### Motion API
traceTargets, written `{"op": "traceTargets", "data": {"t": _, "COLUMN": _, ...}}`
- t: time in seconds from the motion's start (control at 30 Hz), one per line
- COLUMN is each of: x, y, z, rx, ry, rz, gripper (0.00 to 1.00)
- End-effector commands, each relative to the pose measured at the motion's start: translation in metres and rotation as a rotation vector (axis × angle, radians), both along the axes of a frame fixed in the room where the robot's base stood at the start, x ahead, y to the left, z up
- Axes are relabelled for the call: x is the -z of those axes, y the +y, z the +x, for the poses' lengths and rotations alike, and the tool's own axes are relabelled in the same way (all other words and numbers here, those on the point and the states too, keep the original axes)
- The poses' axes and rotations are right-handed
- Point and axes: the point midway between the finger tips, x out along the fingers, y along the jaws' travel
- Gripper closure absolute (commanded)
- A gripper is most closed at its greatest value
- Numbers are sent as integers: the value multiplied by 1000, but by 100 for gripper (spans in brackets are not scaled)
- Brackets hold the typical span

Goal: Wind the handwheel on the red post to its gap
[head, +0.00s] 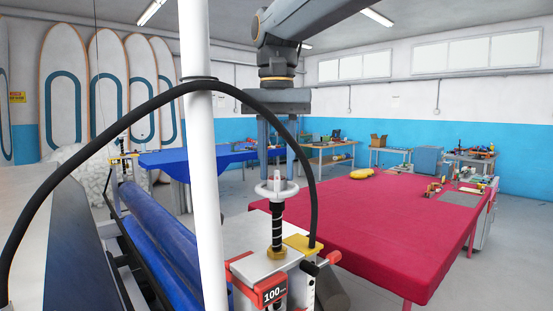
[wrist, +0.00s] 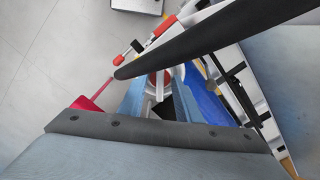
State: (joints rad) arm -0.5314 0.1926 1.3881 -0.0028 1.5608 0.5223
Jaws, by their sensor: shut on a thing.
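The handwheel (head: 268,190) is a pale wheel with a small upright knob, on top of a black threaded spindle (head: 277,222) with a brass collar. Below it stands the red post (head: 272,293), with a red bracket and a dark plate reading "100"; the smaller marking is hard to read. My gripper (head: 277,178) points straight down over the handwheel, its two grey-blue fingers shut on it at either side. In the wrist view the fingers (wrist: 158,98) reach down, and a black hose hides most of the wheel between them.
A black hose (head: 108,117) arches across, passing in front of a white pole (head: 205,160). Blue rolls (head: 165,225) lie at left. A red-covered table (head: 390,215) is at right, and a blue-covered table (head: 200,157) stands behind. Floor shows between the tables.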

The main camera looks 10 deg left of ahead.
Motion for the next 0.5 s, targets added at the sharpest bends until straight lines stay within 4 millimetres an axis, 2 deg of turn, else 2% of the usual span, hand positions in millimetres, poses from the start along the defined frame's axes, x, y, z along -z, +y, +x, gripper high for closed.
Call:
{"op": "traceTargets", "data": {"t": 0.13, "x": -2, "y": 1, "z": 0, "rx": 58, "ry": -4, "rz": 4, "gripper": 92}}
{"op": "traceTargets", "data": {"t": 0.5, "x": -2, "y": 1, "z": 0, "rx": 58, "ry": -3, "rz": 4, "gripper": 92}}
